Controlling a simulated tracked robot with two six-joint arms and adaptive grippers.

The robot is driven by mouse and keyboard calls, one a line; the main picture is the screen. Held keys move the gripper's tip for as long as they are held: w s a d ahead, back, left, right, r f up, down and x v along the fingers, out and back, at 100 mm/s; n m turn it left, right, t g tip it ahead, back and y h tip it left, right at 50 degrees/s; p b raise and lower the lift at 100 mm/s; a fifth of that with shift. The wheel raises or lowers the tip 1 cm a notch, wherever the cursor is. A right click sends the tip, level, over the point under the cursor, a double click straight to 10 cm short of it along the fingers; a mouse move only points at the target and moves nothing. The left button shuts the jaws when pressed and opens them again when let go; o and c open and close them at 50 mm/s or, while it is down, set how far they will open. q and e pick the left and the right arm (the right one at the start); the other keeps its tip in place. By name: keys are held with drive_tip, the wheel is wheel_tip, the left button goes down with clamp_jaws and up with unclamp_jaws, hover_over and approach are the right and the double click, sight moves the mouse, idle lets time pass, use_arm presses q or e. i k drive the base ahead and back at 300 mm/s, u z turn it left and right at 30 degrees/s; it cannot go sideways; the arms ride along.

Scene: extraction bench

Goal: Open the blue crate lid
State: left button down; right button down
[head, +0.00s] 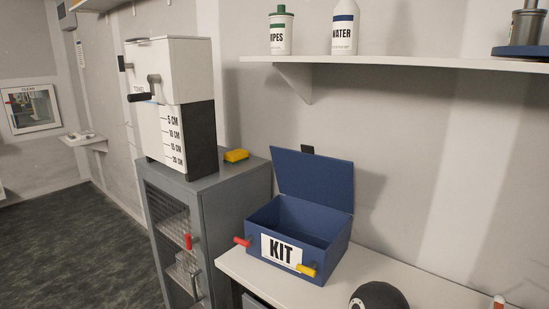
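The blue crate (336,262) stands on the white bench, with a "KIT" label on its front. Its blue lid (313,181) is raised, standing up and leaning slightly back at the crate's rear edge. A small black tab (307,150) shows at the lid's top edge. The crate's inside is visible and looks empty, though its floor is only partly seen. A red handle (242,242) sticks out at the front left and a yellow handle (306,270) at the front right. Neither of my grippers is in view.
A grey cabinet (238,205) stands left of the bench, bearing a white box with a depth scale (172,120) and a yellow sponge (236,156). A wall shelf (420,64) overhangs above. A dark rounded thing (379,297) shows at the bottom edge. The bench right of the crate looks mostly clear.

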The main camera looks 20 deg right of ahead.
sight(305, 176)
drive_tip(key=u, duration=1)
drive_tip(key=k, duration=1.3)
drive_tip(key=z, duration=0.9)
drive_tip(key=i, duration=1)
drive_tip(key=u, duration=0.05)
